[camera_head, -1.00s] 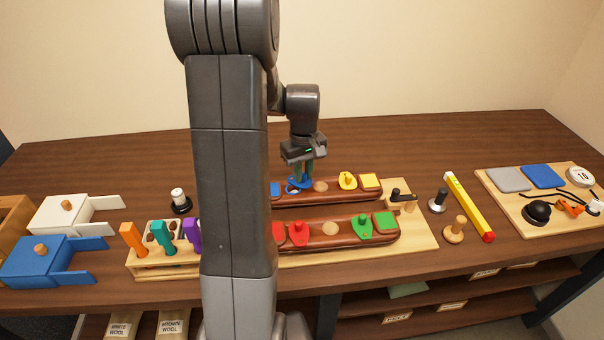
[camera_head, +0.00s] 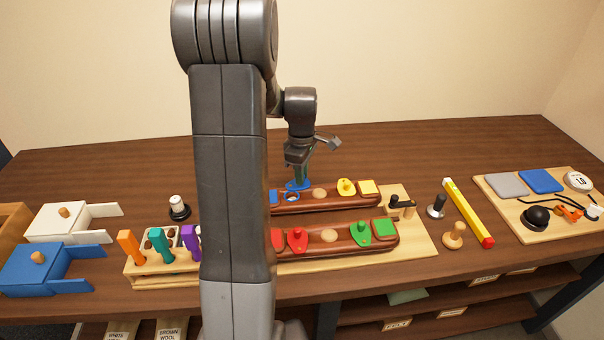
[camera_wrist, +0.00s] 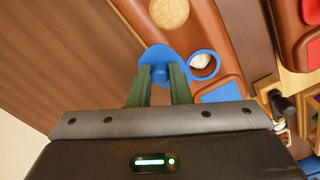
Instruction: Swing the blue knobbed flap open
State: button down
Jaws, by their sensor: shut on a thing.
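The blue knobbed flap (camera_head: 298,184) is on the rear brown saddle-shaped bar (camera_head: 335,201). In the wrist view the flap (camera_wrist: 152,54) lies to one side of a blue-rimmed opening (camera_wrist: 203,66) with something white inside. The opening (camera_head: 292,197) also shows in the head view, just in front of the flap. My gripper (camera_wrist: 159,74) has its green fingers shut on the flap's blue knob (camera_wrist: 160,72). In the head view my gripper (camera_head: 299,180) is tilted over the flap. My arm hides the left end of the bar.
A yellow knobbed flap (camera_head: 346,187) sits further right on the same bar. The front bar has red (camera_head: 297,240) and green (camera_head: 362,231) knobbed flaps. A black-handled latch (camera_head: 401,201) stands at the right. Table behind the bars is clear.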

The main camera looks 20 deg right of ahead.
jog(key=shift+w, duration=0.1)
dwell(0.4)
jog(key=c, duration=1.3)
grip_release()
jog(key=shift+c, duration=0.2)
notch_tip(320, 180, up, 14)
jog(key=shift+b, duration=0.3)
jog(key=shift+f, duration=0.15)
notch_tip(320, 180, down, 14)
jog(key=shift+r+p, duration=0.1)
jog(key=shift+p, duration=0.2)
jog(key=shift+r, duration=0.15)
